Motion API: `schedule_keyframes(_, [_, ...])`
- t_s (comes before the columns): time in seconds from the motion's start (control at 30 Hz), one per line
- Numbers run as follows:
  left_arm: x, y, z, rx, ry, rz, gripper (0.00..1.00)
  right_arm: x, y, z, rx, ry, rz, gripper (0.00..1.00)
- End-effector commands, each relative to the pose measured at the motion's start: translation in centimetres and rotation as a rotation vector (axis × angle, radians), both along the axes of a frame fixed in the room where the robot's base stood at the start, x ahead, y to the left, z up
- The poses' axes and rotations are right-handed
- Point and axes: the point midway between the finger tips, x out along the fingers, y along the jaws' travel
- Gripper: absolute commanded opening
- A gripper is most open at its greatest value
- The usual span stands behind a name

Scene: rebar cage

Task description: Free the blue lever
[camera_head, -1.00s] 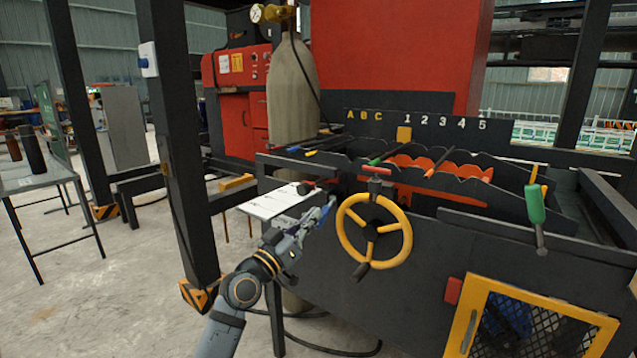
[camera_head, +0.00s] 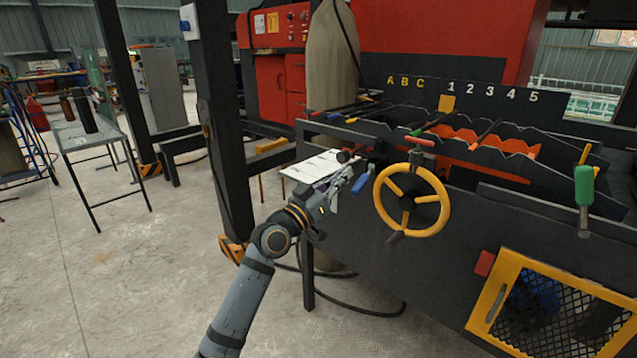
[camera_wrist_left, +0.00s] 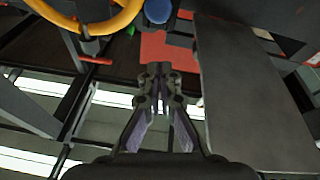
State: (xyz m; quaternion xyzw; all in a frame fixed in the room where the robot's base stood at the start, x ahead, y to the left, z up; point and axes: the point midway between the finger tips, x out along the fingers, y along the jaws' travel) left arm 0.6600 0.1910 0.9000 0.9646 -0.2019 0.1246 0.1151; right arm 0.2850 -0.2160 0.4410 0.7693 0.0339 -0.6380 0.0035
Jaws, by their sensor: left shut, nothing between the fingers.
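The blue lever (camera_head: 363,184) shows in the head view as a short blue grip on the machine's front, just left of the yellow handwheel (camera_head: 411,200). In the left wrist view the blue lever's round end (camera_wrist_left: 158,10) is at the top, beyond the fingertips. My left gripper (camera_head: 346,180) is just left of the lever in the head view. In the left wrist view its fingers (camera_wrist_left: 159,72) are shut together with nothing between them, and a gap shows between them and the lever. My right gripper is not in view.
A grey plate (camera_wrist_left: 250,95) lies close beside the fingers in the left wrist view. A white sheet (camera_head: 318,166) is on a ledge behind the gripper. A dark post (camera_head: 222,110) stands to the left. A green-handled lever (camera_head: 584,187) is farther right.

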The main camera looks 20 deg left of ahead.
Motion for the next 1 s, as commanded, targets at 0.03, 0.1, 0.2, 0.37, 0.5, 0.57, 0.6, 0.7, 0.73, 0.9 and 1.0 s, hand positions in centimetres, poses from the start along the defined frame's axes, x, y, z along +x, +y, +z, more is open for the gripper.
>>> schedule_keyframes(0.03, [-1.4, 0.5, -0.2, 0.013, -0.005, 0.000, 0.00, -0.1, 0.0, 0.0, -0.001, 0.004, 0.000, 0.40])
schedule_keyframes(0.1, [-3.0, 1.1, -0.7, 0.013, -0.003, -0.001, 0.00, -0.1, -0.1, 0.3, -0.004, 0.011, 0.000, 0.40])
schedule_keyframes(0.2, [-5.0, 1.9, -1.2, 0.014, 0.000, -0.001, 0.00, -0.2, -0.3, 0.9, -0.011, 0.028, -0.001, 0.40])
schedule_keyframes(0.37, [-7.2, 2.8, -1.7, 0.010, 0.000, -0.001, 0.00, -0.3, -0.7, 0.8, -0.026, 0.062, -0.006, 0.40])
schedule_keyframes(0.5, [-8.1, 3.1, -2.0, 0.005, -0.002, -0.004, 0.00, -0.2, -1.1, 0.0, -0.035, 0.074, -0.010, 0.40])
schedule_keyframes(0.57, [-8.3, 3.2, -2.1, 0.004, -0.002, -0.005, 0.00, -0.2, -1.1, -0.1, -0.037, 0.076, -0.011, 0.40])
schedule_keyframes(0.6, [-8.3, 3.2, -2.1, 0.004, -0.003, -0.005, 0.00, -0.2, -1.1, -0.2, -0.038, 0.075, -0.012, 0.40])
schedule_keyframes(0.7, [-8.3, 3.2, -2.2, 0.003, -0.003, -0.005, 0.00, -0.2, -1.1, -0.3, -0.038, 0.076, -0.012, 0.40])
schedule_keyframes(0.73, [-8.3, 3.2, -2.2, 0.003, -0.003, -0.005, 0.00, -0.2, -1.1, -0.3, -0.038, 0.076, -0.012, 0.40])
schedule_keyframes(0.9, [-8.3, 3.2, -2.2, 0.002, -0.003, -0.004, 0.00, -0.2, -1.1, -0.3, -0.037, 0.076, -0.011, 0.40])
schedule_keyframes(1.0, [-8.3, 3.2, -2.2, 0.003, -0.003, -0.004, 0.00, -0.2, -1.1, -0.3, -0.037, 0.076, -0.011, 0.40])
